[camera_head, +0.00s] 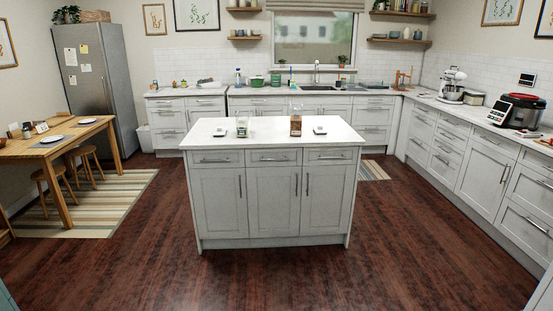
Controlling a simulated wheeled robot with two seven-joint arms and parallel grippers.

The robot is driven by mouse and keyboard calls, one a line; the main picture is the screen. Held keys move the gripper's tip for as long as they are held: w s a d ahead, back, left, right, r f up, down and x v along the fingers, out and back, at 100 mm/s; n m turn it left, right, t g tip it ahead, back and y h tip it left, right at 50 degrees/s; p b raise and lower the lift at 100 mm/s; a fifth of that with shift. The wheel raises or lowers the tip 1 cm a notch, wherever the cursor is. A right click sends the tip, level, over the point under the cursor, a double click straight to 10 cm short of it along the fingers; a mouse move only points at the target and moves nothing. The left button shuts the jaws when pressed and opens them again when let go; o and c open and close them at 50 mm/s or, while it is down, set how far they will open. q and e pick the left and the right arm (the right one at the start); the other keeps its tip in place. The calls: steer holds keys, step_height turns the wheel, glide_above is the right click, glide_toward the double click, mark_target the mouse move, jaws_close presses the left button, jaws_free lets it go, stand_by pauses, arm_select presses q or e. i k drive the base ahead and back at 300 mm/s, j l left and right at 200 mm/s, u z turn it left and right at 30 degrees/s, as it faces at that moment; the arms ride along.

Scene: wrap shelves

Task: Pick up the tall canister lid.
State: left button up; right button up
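On the white-topped kitchen island (348,139) stand two clear canisters. The taller one (296,126), with brown contents, stands upright right of the middle. The shorter one (241,128) stands to its left. Neither seems to have a lid on. A small flat pale piece with a dark centre (320,130), perhaps the tall canister's lid, lies just right of the tall canister. A similar piece (220,133) lies left of the short canister. Neither of my grippers is in view.
Open wooden floor (270,280) lies in front of the island. A dining table (35,150) with stools stands on a striped rug at the left. Counters run along the back and right, with a cooker (524,112) on the right one.

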mark_target(323, 132)
steer(key=i+l+u, duration=0.1)
steer(key=i, duration=0.8)
steer(key=i+l, duration=0.15)
steer(key=i, duration=0.8)
steer(key=j+u, duration=0.05)
